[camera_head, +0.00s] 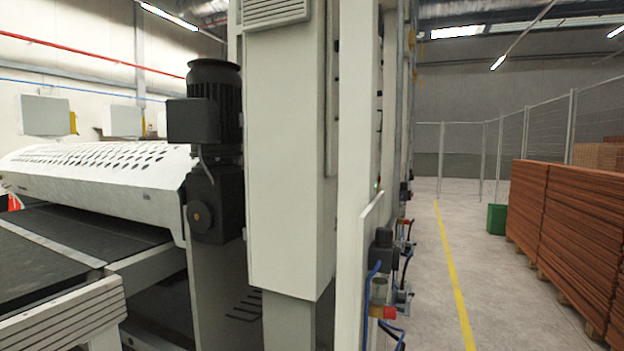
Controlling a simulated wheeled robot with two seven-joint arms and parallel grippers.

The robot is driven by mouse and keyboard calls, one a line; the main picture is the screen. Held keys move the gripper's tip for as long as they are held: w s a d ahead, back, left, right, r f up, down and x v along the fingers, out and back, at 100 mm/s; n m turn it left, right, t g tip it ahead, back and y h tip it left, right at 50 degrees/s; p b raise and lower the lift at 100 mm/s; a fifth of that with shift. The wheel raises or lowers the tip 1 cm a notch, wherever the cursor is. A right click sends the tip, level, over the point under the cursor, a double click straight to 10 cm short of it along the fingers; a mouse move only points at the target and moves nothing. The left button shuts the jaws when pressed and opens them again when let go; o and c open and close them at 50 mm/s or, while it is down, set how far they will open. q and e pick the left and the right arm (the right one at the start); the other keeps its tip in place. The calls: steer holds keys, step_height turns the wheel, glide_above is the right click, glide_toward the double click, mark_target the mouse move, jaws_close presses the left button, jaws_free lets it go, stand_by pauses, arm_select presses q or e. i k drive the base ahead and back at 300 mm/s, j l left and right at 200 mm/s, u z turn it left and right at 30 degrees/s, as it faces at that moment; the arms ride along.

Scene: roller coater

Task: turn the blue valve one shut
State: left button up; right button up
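No blue valve handle can be made out for certain. A cluster of pneumatic fittings (380,288) is fixed on the right side of the white machine, with a dark block on top and a red part (385,312) below. A blue hose (369,300) runs down beside it. A second, smaller cluster with another red part (405,222) sits farther back along the same side. Whether any valve there is open or shut cannot be told. Neither of my grippers is in view.
The white machine column (290,150) fills the middle. At right, a floor aisle with a yellow line (455,275) is clear, beside stacked brown boards (575,230) and a green bin (497,219).

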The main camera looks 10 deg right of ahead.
mark_target(400, 243)
steer(key=i+l+u, duration=0.3)
steer(key=l+u, duration=0.15)
steer(key=l, duration=1.1)
steer(key=l+u, duration=0.5)
steer(key=l, duration=3.15)
